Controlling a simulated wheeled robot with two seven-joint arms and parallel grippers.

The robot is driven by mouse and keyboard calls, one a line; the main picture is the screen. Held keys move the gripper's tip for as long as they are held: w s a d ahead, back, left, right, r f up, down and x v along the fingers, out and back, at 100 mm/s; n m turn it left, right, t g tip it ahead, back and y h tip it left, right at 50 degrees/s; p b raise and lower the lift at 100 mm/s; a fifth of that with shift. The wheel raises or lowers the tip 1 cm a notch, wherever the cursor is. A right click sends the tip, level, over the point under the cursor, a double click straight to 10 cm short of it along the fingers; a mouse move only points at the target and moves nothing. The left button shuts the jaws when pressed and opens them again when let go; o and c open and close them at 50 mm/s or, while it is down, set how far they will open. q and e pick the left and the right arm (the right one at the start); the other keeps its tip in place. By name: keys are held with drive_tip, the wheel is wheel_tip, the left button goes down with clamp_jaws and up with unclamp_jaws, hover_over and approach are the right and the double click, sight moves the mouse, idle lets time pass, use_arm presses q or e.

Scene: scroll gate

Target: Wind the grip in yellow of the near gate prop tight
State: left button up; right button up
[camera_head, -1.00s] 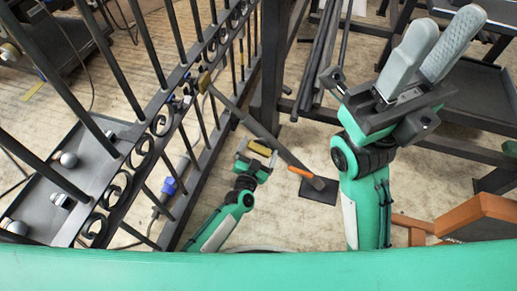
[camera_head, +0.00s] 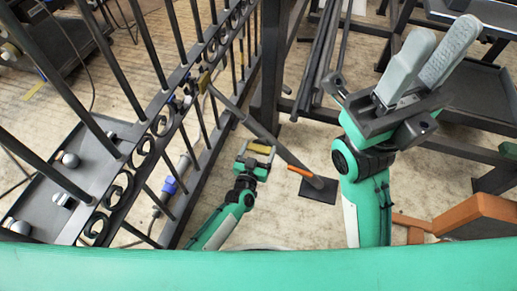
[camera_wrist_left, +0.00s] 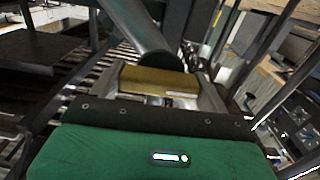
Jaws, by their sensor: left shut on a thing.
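The near gate prop (camera_head: 267,138) is a dark slanted pole running from the gate down to a flat foot plate (camera_head: 318,192). Its yellow grip (camera_head: 260,148) sits partway along the pole. My left gripper (camera_head: 257,156) is shut on the yellow grip, beside the pole. In the left wrist view the yellow grip (camera_wrist_left: 160,82) lies between the fingers, with the dark pole (camera_wrist_left: 138,28) just beyond it. An orange grip (camera_head: 300,171) sits lower on the prop. My right gripper (camera_head: 442,40) is raised at upper right, empty, its grey fingers apart with a narrow gap.
The dark barred gate (camera_head: 145,150) with scrollwork stands to the left. A grey tray (camera_head: 85,185) with several metal parts lies behind its bars. A blue-sleeved fitting (camera_head: 170,186) is near the gate's foot. Dark racks and an orange-brown wooden piece (camera_head: 480,212) stand to the right.

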use_arm(q)
drive_tip(key=n, duration=0.3)
drive_tip(key=shift+n, duration=0.4)
drive_tip(key=n, duration=0.3)
drive_tip(key=shift+n, duration=0.3)
drive_tip(key=n, duration=0.3)
drive_tip(key=shift+n+b, duration=0.3)
drive_tip(key=shift+b, duration=0.05)
drive_tip(key=shift+n+b, duration=0.35)
drive_tip(key=shift+n, duration=1.25)
drive_tip(key=o, duration=1)
